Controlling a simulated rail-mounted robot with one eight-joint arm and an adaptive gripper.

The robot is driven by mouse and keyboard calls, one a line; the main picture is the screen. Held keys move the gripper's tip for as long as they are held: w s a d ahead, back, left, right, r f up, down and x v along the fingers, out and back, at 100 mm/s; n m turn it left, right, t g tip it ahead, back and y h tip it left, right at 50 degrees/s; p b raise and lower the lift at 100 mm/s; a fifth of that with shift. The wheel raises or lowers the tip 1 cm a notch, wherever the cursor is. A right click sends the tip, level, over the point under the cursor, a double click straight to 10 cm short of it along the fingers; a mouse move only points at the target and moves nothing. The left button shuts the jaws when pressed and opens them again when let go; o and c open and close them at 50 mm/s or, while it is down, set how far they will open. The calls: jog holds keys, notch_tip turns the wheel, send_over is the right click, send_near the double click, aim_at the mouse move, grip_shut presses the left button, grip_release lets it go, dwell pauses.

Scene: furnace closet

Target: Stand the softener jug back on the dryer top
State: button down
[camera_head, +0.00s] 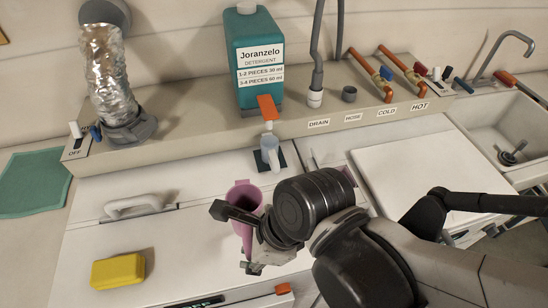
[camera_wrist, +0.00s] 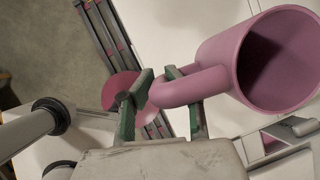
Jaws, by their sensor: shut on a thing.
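A pink jug (camera_head: 243,197) with an open mouth and a side handle is in my gripper (camera_head: 240,240). The jug looks roughly upright over the white machine top (camera_head: 185,235). I cannot tell whether its base touches that top. In the wrist view the jug (camera_wrist: 278,62) is at upper right, and my gripper (camera_wrist: 158,85) has its two green-lined fingers shut on the handle (camera_wrist: 190,87). My dark wrist hides the jug's right side in the head view. No softener label shows on it.
A teal detergent bottle (camera_head: 256,60) stands on the back ledge, its tap (camera_head: 268,140) just behind the jug. A yellow sponge (camera_head: 118,270), a white handle (camera_head: 133,206) and a foil duct (camera_head: 108,75) are to the left. A white lid (camera_head: 425,170) and sink (camera_head: 500,135) are right.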

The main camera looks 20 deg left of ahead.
jog(key=shift+f+b, duration=1.8)
jog(key=shift+f, duration=0.35)
jog(key=shift+f+b, duration=0.65)
jog(key=shift+f, duration=0.05)
jog(key=c, duration=1.7)
grip_release()
jog(key=shift+o, duration=0.2)
jog(key=shift+r, duration=0.1)
jog(key=shift+v, duration=0.9)
jog(key=w+d+r, duration=0.1)
jog(key=w+d, duration=0.1)
jog(key=d, duration=1)
jog(key=shift+w, duration=0.2)
jog(key=shift+d, duration=0.15)
